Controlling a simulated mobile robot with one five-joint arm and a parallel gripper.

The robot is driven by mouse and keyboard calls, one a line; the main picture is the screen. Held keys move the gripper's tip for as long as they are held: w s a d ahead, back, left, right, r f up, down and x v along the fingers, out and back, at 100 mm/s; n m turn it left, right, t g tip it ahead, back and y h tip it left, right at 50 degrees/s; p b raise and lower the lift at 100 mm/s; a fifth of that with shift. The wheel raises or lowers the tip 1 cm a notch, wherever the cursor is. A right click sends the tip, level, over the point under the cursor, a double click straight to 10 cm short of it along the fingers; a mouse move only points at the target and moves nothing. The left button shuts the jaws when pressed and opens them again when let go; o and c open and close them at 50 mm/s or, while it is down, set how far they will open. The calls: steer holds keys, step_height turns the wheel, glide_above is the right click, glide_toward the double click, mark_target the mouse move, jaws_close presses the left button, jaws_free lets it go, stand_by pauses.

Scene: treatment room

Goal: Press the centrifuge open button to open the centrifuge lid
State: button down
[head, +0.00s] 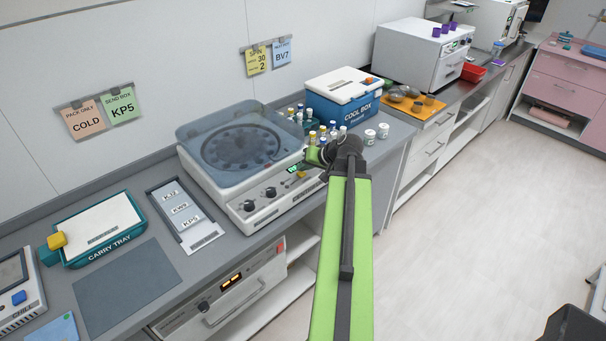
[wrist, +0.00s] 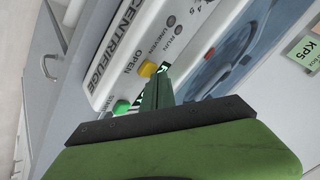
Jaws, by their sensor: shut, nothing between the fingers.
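The centrifuge (head: 215,190) stands on the counter in the head view, its blue see-through lid (head: 205,132) down over the dark rotor. In the wrist view its front panel (wrist: 112,75) shows sideways, with a yellow button (wrist: 148,69) beside the word OPEN and a green button (wrist: 121,107) beside START. My gripper (wrist: 160,76) is shut and empty, with its tips close beside the yellow button. Whether they touch it I cannot tell. In the head view my gripper (head: 315,155) is at the panel's right end, partly hidden by my wrist.
Capped tubes (head: 323,132) and a blue cool box (head: 343,105) stand right of the centrifuge. A label plate (head: 205,232) and a teal carry tray (head: 75,255) lie to its left. The floor (head: 480,220) right of my arm is open.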

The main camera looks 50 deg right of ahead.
mark_target(303, 174)
steer(key=shift+f+b, duration=0.5)
stand_by(0.7)
steer(key=shift+r+p, duration=0.95)
steer(key=shift+r, duration=0.1)
step_height(303, 174, up, 5)
steer(key=p, duration=0.5)
stand_by(0.5)
